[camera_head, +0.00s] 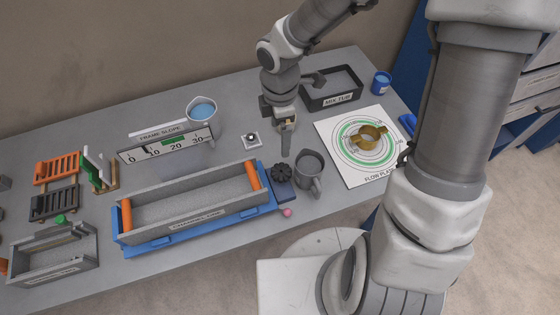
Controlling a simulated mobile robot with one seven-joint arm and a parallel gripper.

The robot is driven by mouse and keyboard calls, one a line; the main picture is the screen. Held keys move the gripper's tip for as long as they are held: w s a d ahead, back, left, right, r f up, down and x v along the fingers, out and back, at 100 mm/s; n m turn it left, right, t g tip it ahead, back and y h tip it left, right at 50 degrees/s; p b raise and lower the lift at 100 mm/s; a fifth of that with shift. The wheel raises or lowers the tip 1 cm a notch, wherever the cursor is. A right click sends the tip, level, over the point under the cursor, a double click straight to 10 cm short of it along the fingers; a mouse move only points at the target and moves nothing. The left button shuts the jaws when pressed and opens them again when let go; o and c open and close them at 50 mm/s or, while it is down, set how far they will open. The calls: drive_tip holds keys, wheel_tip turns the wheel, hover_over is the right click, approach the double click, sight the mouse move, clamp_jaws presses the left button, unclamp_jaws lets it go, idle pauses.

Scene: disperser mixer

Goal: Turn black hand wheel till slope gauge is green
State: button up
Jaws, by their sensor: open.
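The black hand wheel (281,172) is a small knobbed wheel on a blue block at the right end of the blue-based channel frame (190,209). The slope gauge (165,145) is a white board marked FRAME SLOPE with a 0 to 30 mm scale, standing behind the frame.
A grey mug (309,173) stands close to the right of the wheel. A flow plate (360,146) with a brass ring (369,137) lies farther right, and the mix tub (332,88) stands behind. A jug of blue liquid (202,110) is near the gauge.

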sight(280, 171)
wheel_tip(280, 171, down, 17)
drive_tip(key=b, duration=0.2)
drive_tip(key=shift+r+b, duration=0.15)
drive_tip(key=shift+b, duration=0.25)
drive_tip(key=c, duration=1.3)
